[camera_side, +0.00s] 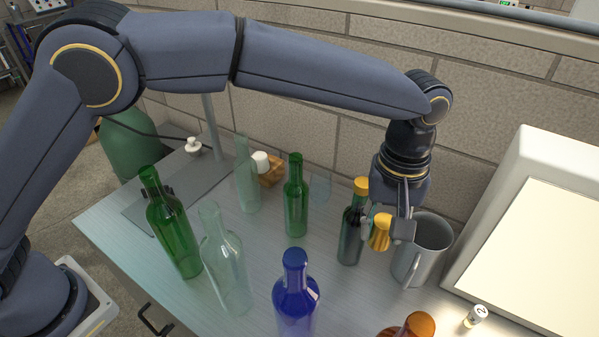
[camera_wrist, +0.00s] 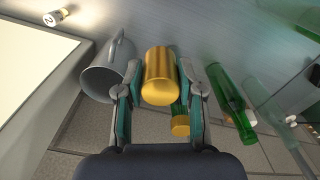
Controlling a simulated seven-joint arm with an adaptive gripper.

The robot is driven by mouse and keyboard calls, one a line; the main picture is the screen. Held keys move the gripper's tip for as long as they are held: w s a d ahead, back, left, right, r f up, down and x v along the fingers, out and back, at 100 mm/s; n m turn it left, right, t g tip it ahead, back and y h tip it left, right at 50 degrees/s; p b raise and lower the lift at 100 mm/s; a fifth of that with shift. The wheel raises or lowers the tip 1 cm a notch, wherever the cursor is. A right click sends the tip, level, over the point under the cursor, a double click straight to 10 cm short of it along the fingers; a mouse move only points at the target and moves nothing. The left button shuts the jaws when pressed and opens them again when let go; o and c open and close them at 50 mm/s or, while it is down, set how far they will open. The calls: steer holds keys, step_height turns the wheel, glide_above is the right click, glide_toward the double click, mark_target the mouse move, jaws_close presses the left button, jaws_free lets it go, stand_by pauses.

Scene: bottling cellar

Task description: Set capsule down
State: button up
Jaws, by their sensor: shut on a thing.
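My gripper (camera_side: 388,231) is shut on a gold capsule (camera_side: 380,232), a short shiny cylinder. In the wrist view the capsule (camera_wrist: 159,77) sits between the two fingers. It is held above the table, between a dark bottle with a gold top (camera_side: 352,225) on its left and a grey metal mug (camera_side: 424,252) on its right in the side view. The gap between the capsule and the bottle cannot be told exactly. The bottle's gold top (camera_wrist: 180,126) also shows in the wrist view beside the right finger.
Green bottles (camera_side: 295,196), clear bottles (camera_side: 226,262) and a blue bottle (camera_side: 295,295) stand on the table (camera_side: 262,245). An amber bottle (camera_side: 415,325) is at the front edge. A white light panel (camera_side: 540,245) and a small numbered cork (camera_side: 476,316) are at right.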

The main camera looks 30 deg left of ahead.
steer(key=f, duration=0.7)
steer(key=d+f, duration=0.1)
steer(key=f, duration=0.6)
steer(key=s+d+f, duration=0.1)
steer(key=f, duration=0.6)
steer(key=shift+f, duration=0.1)
steer(key=o, duration=0.6)
steer(key=shift+f, duration=0.1)
steer(key=shift+o, duration=0.2)
